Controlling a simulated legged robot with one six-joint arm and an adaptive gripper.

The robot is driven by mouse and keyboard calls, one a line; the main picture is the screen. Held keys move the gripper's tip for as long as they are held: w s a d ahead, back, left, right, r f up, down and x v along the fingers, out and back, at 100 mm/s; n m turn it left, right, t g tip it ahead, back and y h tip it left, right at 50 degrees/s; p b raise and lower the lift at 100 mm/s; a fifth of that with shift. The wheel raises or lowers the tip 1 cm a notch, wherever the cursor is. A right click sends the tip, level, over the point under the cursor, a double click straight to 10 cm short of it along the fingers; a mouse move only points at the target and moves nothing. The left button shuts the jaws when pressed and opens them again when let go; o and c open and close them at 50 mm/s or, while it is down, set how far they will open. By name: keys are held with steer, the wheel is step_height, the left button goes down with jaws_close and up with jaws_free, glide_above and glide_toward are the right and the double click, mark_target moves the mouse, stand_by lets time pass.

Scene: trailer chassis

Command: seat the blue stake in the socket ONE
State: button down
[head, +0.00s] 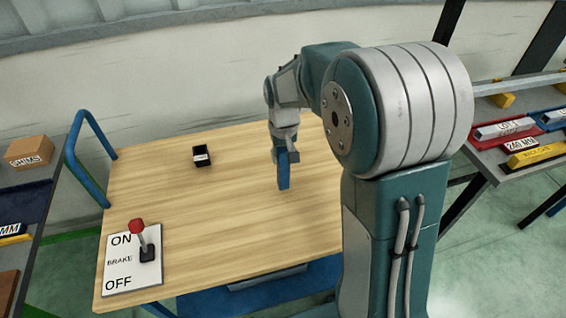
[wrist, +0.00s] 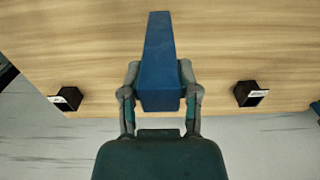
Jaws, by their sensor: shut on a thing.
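The blue stake (head: 284,172) hangs upright below my gripper (head: 284,152) over the wooden trolley top. In the wrist view my gripper (wrist: 160,80) is shut on the blue stake (wrist: 158,50), with one finger on each side. I cannot tell whether the stake's lower end clears the wood. A small black socket (head: 201,156) with a white label stands left of the stake in the head view. The wrist view shows two black sockets, one at left (wrist: 67,98) and one at right (wrist: 249,93). Their labels are too small to read, so I cannot tell which is ONE.
The wooden top (head: 180,205) is mostly clear around the stake. A brake lever with a red knob (head: 136,226) stands on an ON/OFF plate (head: 118,278) at the near left corner. A blue handrail (head: 88,150) borders the left. Side shelves hold a SHIMS box (head: 30,150) and labelled trays (head: 535,135).

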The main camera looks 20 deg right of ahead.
steer(key=shift+w+f, duration=0.25)
steer(key=shift+f, duration=0.1)
steer(key=shift+d+f, duration=0.15)
steer(key=shift+f, duration=1.3)
steer(key=shift+c, duration=1.7)
jaws_free()
steer(key=shift+f, duration=0.1)
